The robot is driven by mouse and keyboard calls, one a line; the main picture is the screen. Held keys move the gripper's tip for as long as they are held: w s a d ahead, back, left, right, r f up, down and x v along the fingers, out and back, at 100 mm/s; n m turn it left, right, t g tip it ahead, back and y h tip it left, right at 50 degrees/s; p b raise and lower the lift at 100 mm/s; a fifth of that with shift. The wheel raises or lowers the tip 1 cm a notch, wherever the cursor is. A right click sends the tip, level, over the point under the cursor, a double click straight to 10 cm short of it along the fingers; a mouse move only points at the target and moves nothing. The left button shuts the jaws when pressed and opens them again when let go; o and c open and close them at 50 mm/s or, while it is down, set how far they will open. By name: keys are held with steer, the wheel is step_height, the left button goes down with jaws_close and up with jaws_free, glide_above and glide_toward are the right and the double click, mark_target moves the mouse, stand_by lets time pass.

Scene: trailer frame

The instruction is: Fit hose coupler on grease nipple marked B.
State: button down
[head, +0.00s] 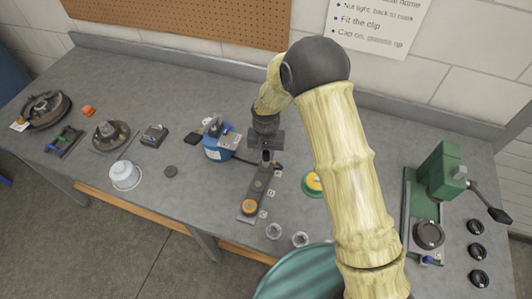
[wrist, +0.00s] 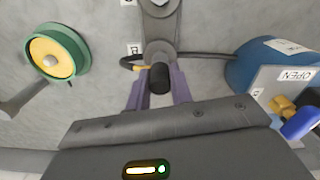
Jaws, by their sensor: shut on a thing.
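My gripper (wrist: 160,88) is pointed down over the far end of a grey strip (wrist: 163,28). Its two purple-grey fingers are shut on the black hose coupler (wrist: 160,78). A black hose (wrist: 205,53) runs behind the coupler toward a blue can (wrist: 255,65). In the head view my gripper (head: 266,150) is above the far end of the same strip (head: 254,193), beside the blue can (head: 213,150). Small white labels (head: 270,193) line the strip's right side; their letters are too small to read surely. Whether the coupler touches a nipple is hidden.
A green and yellow round part (wrist: 58,52) lies near the strip. A green press (head: 440,175) stands at right.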

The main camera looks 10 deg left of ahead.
steer(key=c, duration=0.8)
jaws_free()
steer(key=shift+o, duration=0.2)
steer(key=shift+r+p, duration=2.3)
steer(key=shift+r, duration=1.25)
